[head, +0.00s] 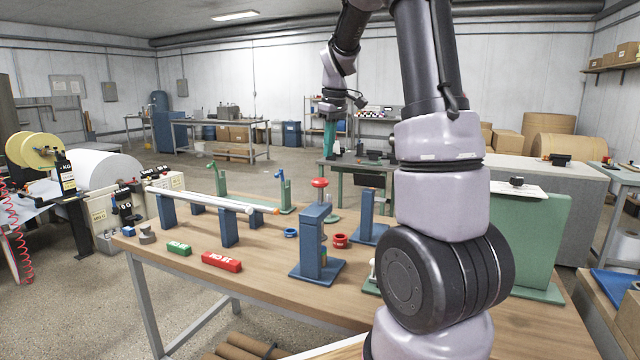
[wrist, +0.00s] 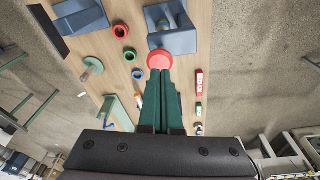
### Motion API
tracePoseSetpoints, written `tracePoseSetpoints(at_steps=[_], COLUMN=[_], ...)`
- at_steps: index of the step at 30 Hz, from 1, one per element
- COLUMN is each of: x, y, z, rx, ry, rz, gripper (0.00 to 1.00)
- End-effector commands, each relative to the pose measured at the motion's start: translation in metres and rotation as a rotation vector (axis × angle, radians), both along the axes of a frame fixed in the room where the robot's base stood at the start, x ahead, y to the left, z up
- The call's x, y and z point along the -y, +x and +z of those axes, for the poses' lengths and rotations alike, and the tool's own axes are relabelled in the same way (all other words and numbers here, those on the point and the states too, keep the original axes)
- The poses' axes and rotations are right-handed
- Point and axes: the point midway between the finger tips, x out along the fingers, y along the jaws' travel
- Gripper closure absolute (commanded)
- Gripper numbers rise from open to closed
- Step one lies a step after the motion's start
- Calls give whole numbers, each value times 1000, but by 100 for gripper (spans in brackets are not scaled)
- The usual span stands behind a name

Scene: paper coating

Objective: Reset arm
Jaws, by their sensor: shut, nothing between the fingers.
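My gripper (head: 330,150) hangs from my raised arm, high over the wooden worktable (head: 270,259), with its green fingers pointing down. In the wrist view my gripper (wrist: 161,78) has its two green fingers together with nothing held. A red round knob (head: 319,183) tops the blue press-like stand (head: 317,245) on the table. The knob (wrist: 160,59) also shows just past the fingertips in the wrist view. In the head view a gap separates the fingertips from the knob. Part of my arm hides the table's right part.
A white roller (head: 200,198) lies across blue supports. A green block (head: 178,248), a red block (head: 221,261), a blue ring (head: 291,232) and a red ring (head: 340,240) sit nearby. A green upright panel (head: 535,235) stands at right. The air around my gripper looks free.

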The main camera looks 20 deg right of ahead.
Motion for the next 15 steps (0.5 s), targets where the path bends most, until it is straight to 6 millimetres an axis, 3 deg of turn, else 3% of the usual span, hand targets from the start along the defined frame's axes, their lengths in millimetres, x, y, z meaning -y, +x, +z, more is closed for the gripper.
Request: tracePoseSetpoints(at_steps=[15], x=[-4], y=[-8], z=[8], rx=[16], ry=[11], rz=[-25], gripper=[100])
